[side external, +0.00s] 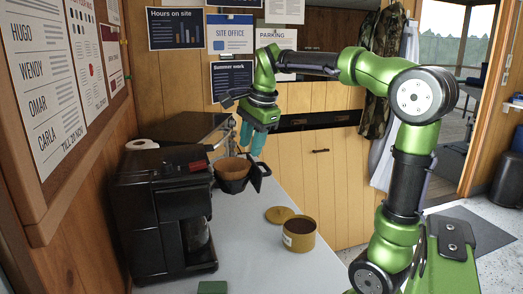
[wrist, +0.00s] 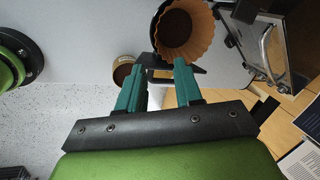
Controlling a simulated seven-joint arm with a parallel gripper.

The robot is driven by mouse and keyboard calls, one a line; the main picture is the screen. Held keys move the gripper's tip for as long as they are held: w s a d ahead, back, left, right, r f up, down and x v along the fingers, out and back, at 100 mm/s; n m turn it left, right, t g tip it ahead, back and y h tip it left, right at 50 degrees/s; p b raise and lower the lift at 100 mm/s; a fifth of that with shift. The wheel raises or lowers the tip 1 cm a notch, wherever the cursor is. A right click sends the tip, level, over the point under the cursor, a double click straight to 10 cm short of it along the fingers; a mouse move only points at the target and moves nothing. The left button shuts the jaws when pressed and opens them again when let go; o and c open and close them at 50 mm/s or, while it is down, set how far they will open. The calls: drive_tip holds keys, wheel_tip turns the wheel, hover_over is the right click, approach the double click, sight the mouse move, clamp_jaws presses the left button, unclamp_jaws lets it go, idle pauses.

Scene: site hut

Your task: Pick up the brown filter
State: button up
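In the wrist view the filter (wrist: 184,30) is at the top, open side showing, just beyond my fingertips. A black handle (side external: 262,170) juts from the holder towards the right. My gripper (side external: 251,150) has teal fingers pointing down, above and slightly right of the filter. In the wrist view my gripper (wrist: 160,66) has its fingers apart, with the dark handle showing beyond the gap. I cannot tell whether they touch it.
A tan tin (side external: 299,235) with dark contents and its round lid (side external: 279,214) are on the pale counter (side external: 250,260). A small green item (side external: 212,287) lies at the front edge. A paper roll (side external: 142,144) is behind the coffee maker. The wall closes off the left.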

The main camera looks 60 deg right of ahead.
sight(245, 178)
drive_tip(key=x, duration=0.7)
drive_tip(key=shift+w+a+f, duration=0.15)
drive_tip(key=shift+f, duration=0.1)
clamp_jaws()
